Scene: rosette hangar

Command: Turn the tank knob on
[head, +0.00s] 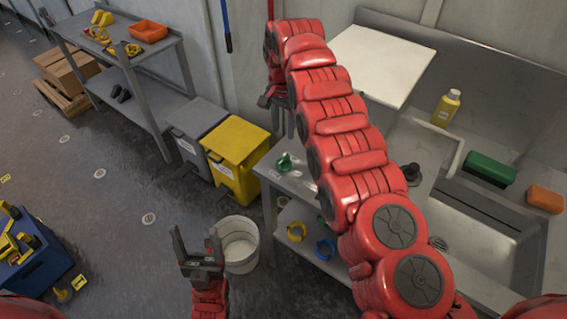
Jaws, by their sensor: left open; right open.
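No tank knob can be clearly made out. A small dark round knob-like piece (412,172) sits by the sink counter, just right of my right arm; I cannot tell whether it is the tank knob. A green fitting (285,162) stands on the left end of the counter. My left gripper (196,238) is open and empty over the floor, beside the white bucket. My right arm crosses the middle of the view up to the wall. My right gripper (268,98) is partly hidden near the wall, above the yellow bin, with its jaws apart.
A yellow bin (236,150) and a grey bin (197,118) stand by the wall. A white bucket (239,240) is on the floor. The sink counter holds a yellow bottle (447,107) and a green brush (490,168). A blue crate (40,275) is at lower left. Floor between is clear.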

